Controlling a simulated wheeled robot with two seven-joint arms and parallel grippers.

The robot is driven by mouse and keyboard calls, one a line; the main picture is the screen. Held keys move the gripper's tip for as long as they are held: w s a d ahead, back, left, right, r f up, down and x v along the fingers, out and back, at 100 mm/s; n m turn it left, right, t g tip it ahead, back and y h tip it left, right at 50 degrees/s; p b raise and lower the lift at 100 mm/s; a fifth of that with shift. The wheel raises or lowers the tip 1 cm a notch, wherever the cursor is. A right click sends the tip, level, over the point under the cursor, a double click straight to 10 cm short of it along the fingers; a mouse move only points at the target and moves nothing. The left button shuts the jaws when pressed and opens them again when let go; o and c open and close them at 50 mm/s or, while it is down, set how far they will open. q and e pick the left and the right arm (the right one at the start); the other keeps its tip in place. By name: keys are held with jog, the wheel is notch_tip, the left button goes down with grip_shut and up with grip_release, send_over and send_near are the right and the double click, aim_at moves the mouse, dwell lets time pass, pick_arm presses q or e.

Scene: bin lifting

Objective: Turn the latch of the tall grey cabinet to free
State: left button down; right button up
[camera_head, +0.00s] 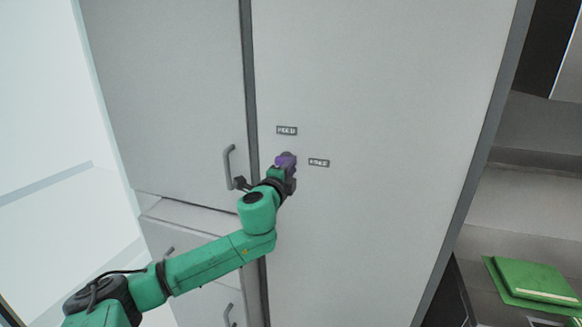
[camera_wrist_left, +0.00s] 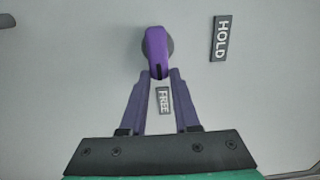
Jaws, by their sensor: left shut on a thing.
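The tall grey cabinet (camera_head: 385,120) has a purple latch (camera_head: 285,160) on its door near the left edge. A HOLD label (camera_head: 286,130) sits above the latch and a FREE label (camera_head: 319,162) to its right. My left gripper (camera_head: 288,168) is shut on the latch. In the left wrist view, the fingers of my left gripper (camera_wrist_left: 159,78) flank the end of the purple latch (camera_wrist_left: 157,52). The latch points down the picture towards the FREE label (camera_wrist_left: 163,100), while the HOLD label (camera_wrist_left: 221,38) is off to its right. My right gripper is not in view.
Another grey cabinet door (camera_head: 165,90) with a bar handle (camera_head: 229,167) is just left of my gripper. Drawers with handles are below it. A green flat object (camera_head: 532,280) lies on a dark surface at the lower right. The door right of the labels is clear.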

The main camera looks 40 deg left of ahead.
pick_arm(q)
jog(key=shift+a+r, duration=0.15)
jog(key=shift+r, duration=0.1)
jog(key=c, duration=0.8)
grip_release()
jog(key=shift+o, duration=0.8)
jog(key=shift+a+f, duration=0.1)
jog(key=p+v, duration=0.1)
jog(key=v, duration=1.3)
jog(key=shift+f+p, duration=0.15)
jog(key=shift+p, duration=0.2)
jog(key=shift+s, duration=0.1)
